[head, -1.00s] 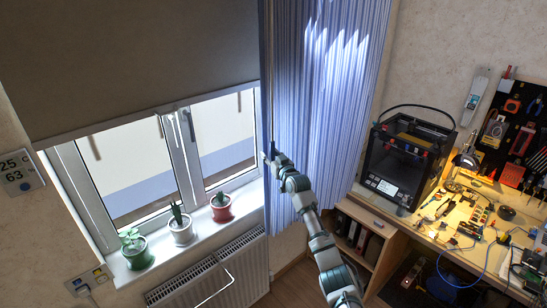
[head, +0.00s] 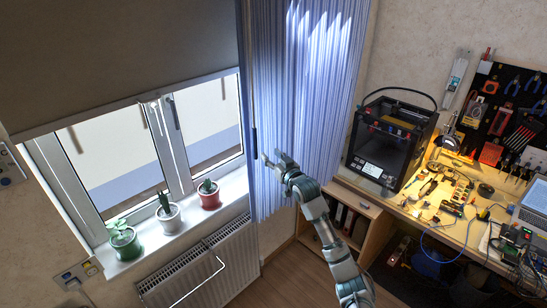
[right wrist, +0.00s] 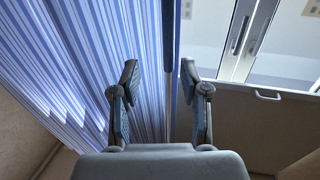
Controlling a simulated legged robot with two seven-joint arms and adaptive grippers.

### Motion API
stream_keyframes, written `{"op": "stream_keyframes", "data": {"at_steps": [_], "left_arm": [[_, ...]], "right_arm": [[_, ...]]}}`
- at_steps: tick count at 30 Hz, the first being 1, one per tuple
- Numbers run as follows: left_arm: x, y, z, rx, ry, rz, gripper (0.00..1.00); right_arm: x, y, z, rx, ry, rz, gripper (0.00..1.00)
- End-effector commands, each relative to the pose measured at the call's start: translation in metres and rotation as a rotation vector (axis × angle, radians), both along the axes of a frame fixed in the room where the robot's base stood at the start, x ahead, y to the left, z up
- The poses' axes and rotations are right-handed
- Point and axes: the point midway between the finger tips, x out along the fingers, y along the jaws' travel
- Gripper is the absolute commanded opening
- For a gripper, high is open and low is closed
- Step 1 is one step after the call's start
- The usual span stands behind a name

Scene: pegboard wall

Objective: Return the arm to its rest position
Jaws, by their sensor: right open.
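My right arm (head: 331,240) reaches up from the bottom right of the head view. Its right gripper (head: 267,161) is in front of the blue striped curtain (head: 310,90), near its left edge. In the right wrist view the two fingers (right wrist: 159,70) are spread apart with nothing between the tips. A dark upright rod (right wrist: 168,35) hangs beyond them at the curtain's edge. In the head view the rod's dark grip (head: 253,139) is just left of the gripper, with a small gap. My left gripper is not in view.
A windowsill (head: 190,208) holds several potted plants above a radiator (head: 200,262). Open floor (head: 285,282) lies below the curtain.

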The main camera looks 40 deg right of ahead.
Motion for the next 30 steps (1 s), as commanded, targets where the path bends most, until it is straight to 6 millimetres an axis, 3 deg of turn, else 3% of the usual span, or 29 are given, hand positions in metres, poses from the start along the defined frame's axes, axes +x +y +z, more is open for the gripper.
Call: {"op": "stream_keyframes", "data": {"at_steps": [14,17,20,25,30], "left_arm": [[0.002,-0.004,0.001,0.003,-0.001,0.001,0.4],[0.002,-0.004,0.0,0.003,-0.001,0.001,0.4],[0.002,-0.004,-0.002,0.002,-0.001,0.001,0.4],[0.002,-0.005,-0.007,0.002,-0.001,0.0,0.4],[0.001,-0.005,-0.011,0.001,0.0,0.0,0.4]], "right_arm": [[0.0,-0.008,-0.005,0.008,0.003,0.0,0.45],[0.004,-0.007,-0.024,0.013,0.028,-0.003,0.45],[0.01,-0.005,-0.074,0.027,0.092,-0.011,0.45],[0.01,0.009,-0.209,0.044,0.271,-0.028,0.45],[-0.018,0.031,-0.349,0.049,0.456,-0.034,0.45]]}}
